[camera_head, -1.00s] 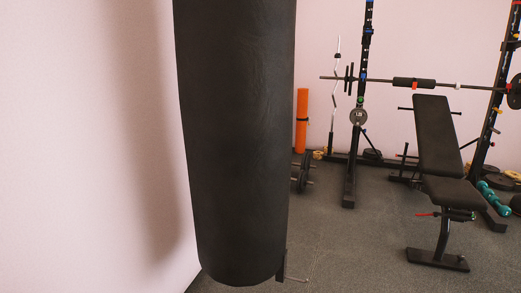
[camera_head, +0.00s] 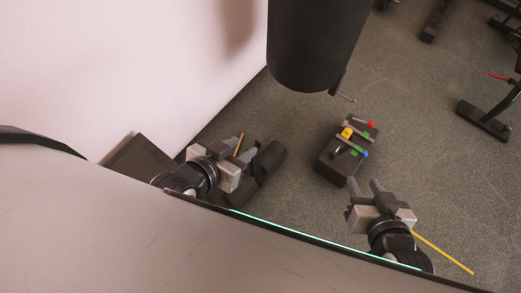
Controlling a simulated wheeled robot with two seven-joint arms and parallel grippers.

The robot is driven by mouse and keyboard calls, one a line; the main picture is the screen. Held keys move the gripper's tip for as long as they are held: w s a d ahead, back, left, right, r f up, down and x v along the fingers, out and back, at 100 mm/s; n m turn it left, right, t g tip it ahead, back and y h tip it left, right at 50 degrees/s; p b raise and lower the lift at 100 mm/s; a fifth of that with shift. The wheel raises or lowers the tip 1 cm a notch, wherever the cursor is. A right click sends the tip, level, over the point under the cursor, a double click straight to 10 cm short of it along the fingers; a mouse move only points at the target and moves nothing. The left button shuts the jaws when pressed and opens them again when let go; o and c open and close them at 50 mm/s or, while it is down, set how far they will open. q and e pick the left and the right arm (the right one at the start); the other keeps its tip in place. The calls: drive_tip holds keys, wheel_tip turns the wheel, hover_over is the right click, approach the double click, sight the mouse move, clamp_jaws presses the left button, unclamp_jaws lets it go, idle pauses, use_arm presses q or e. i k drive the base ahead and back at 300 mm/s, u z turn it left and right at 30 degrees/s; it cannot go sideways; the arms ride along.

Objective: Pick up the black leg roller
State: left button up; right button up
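A black cylinder (camera_head: 269,160), which looks like the leg roller, lies on the floor just right of my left gripper in the head view. It is partly hidden by the gripper, and I cannot tell whether they touch. My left gripper (camera_head: 234,149) points away from me with its fingers apart. A thin orange-brown stick (camera_head: 240,144) shows between or behind the fingers. My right gripper (camera_head: 366,185) is open and empty, further right above the floor.
A dark box (camera_head: 335,163) with coloured-ended items stands ahead between the grippers. A punching bag (camera_head: 315,50) hangs beyond it. A dark block (camera_head: 140,163) lies by the wall at left. A yellow stick (camera_head: 445,254) is at lower right. Bench feet (camera_head: 483,121) stand at right.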

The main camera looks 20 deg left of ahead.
sight(265, 162)
drive_tip(key=z, duration=1.75)
drive_tip(key=i, duration=0.45)
drive_tip(key=u, duration=3.45)
